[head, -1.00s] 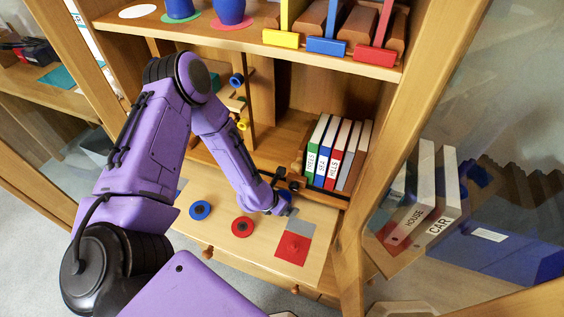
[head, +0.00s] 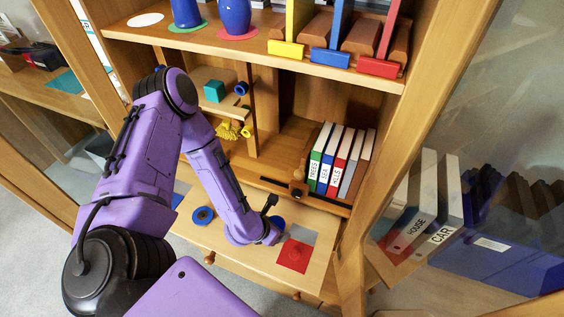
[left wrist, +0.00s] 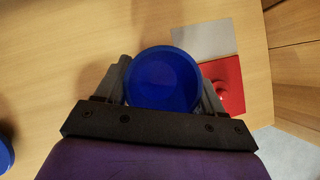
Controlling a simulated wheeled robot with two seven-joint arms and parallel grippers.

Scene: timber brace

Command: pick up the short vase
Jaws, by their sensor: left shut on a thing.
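In the left wrist view a round blue vessel (left wrist: 163,80), seen from above, sits between the two fingers of my left gripper (left wrist: 162,70); it looks like the short vase. The gripper is shut on it. In the head view the gripper (head: 272,236) is low over the pale wooden desk top, left of the red square, and mostly hidden by my wrist. A bit of blue (head: 278,221) shows beside it. My right gripper is in neither view.
A red square with a knob (head: 293,256) and a grey square (head: 302,235) lie just right of the gripper. A blue disc (head: 203,215) lies to the left. Books (head: 340,160) stand behind. Blue vases (head: 235,17) stand on the upper shelf. A glass door flanks the right.

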